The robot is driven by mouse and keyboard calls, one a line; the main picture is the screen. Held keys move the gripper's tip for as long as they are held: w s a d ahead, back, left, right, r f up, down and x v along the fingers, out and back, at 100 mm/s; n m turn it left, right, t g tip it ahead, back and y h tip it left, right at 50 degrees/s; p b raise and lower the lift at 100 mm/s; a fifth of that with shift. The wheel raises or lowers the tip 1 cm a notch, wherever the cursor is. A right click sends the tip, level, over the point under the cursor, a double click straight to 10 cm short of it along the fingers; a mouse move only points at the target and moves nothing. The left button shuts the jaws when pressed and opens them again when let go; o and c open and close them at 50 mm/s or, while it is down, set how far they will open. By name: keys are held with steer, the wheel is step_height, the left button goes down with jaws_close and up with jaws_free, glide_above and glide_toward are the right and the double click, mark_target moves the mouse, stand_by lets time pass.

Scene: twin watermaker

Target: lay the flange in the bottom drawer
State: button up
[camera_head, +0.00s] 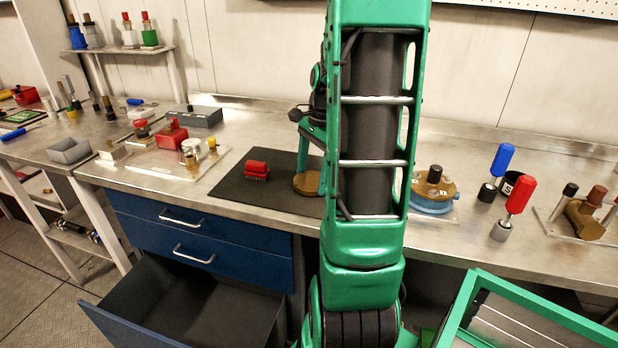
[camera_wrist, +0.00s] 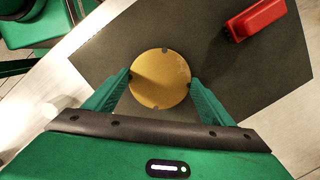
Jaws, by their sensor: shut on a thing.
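The flange (camera_wrist: 160,78) is a round, flat, brass-coloured disc with small notches in its edge. My gripper (camera_wrist: 160,84) is shut on it, one green finger on each side, over the dark mat. In the head view the flange (camera_head: 307,182) shows at the mat's right part, partly hidden by my arm; whether it touches the mat is unclear. The bottom drawer (camera_head: 190,305) of the blue cabinet is pulled out below the bench, at the lower left. Its visible inside looks empty.
A red-topped brush-like block (camera_head: 257,170) lies on the dark mat (camera_head: 232,190), left of the flange. Two blue drawers (camera_head: 190,250) above the open one are closed. A fixture with a blue base (camera_head: 432,205) stands right of my arm. A green-framed cart (camera_head: 520,310) is at lower right.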

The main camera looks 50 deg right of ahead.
mark_target(311, 180)
step_height(311, 180, up, 4)
steer(key=shift+a+f, duration=0.1)
steer(key=a+r, duration=0.6)
steer(key=a, duration=0.5)
steer(key=shift+w+a+r, duration=0.25)
steer(key=shift+w+r, duration=0.05)
steer(key=shift+r, duration=0.05)
